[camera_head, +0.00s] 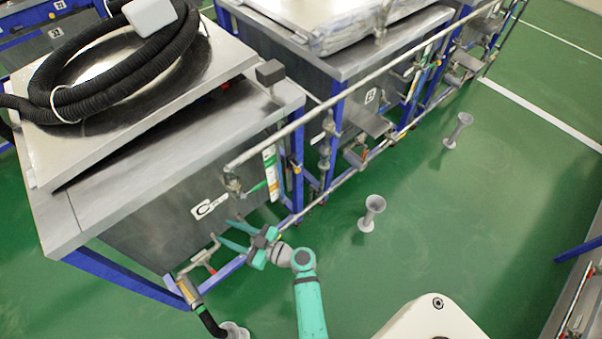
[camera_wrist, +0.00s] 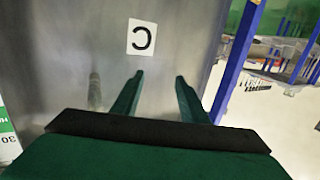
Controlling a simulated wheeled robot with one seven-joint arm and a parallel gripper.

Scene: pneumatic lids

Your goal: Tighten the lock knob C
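The steel tank (camera_head: 150,215) with the white C label (camera_head: 208,206) stands at the left in the head view. A dark grey block (camera_head: 270,72) sticks up at its top right corner; it may be lock knob C, but I cannot tell for certain. My gripper (camera_head: 224,231) is beside the tank's front face, low and just under the label, its fingers toward the tank. In the wrist view my gripper (camera_wrist: 154,75) is open and empty, with the C label (camera_wrist: 141,37) beyond the fingertips. A blurred grey rod shape (camera_wrist: 95,92) shows left of the fingers.
The tank's lid (camera_head: 120,95) carries a coiled black hose (camera_head: 150,70). A long grey pipe (camera_head: 330,105) runs along the tank fronts. Valves and a hose fitting (camera_head: 190,290) are near the floor. Grey funnels (camera_head: 370,212) stand on the open green floor at right.

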